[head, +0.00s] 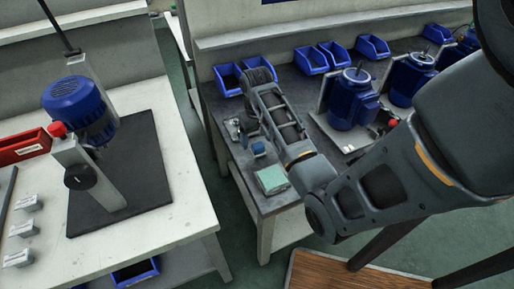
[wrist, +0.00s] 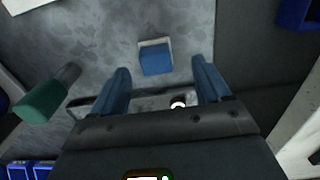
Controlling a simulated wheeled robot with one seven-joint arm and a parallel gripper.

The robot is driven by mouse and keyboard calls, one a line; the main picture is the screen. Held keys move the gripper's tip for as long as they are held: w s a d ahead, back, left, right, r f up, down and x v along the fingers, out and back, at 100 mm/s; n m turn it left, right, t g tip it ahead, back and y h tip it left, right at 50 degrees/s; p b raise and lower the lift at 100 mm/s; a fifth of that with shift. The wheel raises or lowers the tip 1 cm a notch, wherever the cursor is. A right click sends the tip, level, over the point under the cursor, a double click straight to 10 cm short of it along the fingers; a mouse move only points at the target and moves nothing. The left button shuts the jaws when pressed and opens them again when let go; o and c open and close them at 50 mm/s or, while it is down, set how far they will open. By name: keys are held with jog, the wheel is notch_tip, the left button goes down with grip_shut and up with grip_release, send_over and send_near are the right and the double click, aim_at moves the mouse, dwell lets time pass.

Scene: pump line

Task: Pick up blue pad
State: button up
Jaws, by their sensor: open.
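The blue pad (wrist: 156,60) is a small blue block with a pale edge, lying on the grey worktop just ahead of my fingertips in the wrist view. In the head view it seems to be the small blue piece (head: 258,149) near the bench's left edge. My gripper (wrist: 162,76) is open, with its two blue fingers spread and the pad roughly centred between them but beyond the tips. It does not touch the pad. In the head view my gripper (head: 243,134) is low over the bench, partly hidden by my arm.
A green-handled object (wrist: 42,101) lies left of my fingers in the wrist view. A metal piece with a white knob (wrist: 178,103) shows between the fingers. A pale green stack (head: 272,179) sits near the bench corner. Blue motors (head: 352,98) and blue bins (head: 311,60) stand farther back.

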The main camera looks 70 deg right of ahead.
aim_at(258, 145)
jog(key=f, duration=0.4)
jog(key=shift+s+d+f, duration=0.15)
jog(key=shift+d, duration=0.05)
jog(key=c, duration=1.1)
notch_tip(258, 145, up, 10)
jog(key=shift+r, duration=0.1)
